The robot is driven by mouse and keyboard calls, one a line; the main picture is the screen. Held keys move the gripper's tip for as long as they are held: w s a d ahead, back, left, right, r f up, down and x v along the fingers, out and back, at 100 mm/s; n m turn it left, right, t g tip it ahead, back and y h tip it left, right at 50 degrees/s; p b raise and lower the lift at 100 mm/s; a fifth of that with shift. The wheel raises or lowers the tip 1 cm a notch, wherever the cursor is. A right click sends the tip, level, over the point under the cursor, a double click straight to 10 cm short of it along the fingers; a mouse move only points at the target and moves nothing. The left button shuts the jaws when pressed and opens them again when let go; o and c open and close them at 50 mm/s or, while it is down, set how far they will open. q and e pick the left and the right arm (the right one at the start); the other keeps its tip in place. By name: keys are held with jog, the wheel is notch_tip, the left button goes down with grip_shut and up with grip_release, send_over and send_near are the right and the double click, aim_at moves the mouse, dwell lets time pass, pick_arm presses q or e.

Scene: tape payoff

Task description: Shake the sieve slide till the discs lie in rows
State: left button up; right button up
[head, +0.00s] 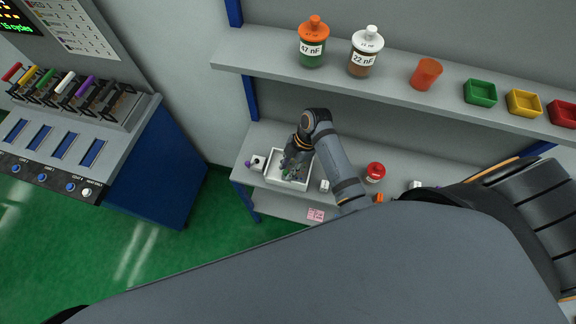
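My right gripper (290,165) reaches down into a white tray (270,184) on the lower shelf. The arm and wrist cover part of the tray, and I cannot tell whether the fingers are open or shut. I cannot make out a sieve slide or rows of discs for certain. My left gripper is not in view.
The upper shelf (396,83) holds an orange-capped jar (312,55), a white-capped jar (363,65), an orange cup (426,74) and green (480,92), yellow (523,103) and red bins (562,113). A red-lidded jar (375,172) stands right of my forearm. A machine (150,150) stands left.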

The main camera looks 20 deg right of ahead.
jog(key=shift+f, duration=0.1)
jog(key=shift+a, duration=0.1)
grip_shut()
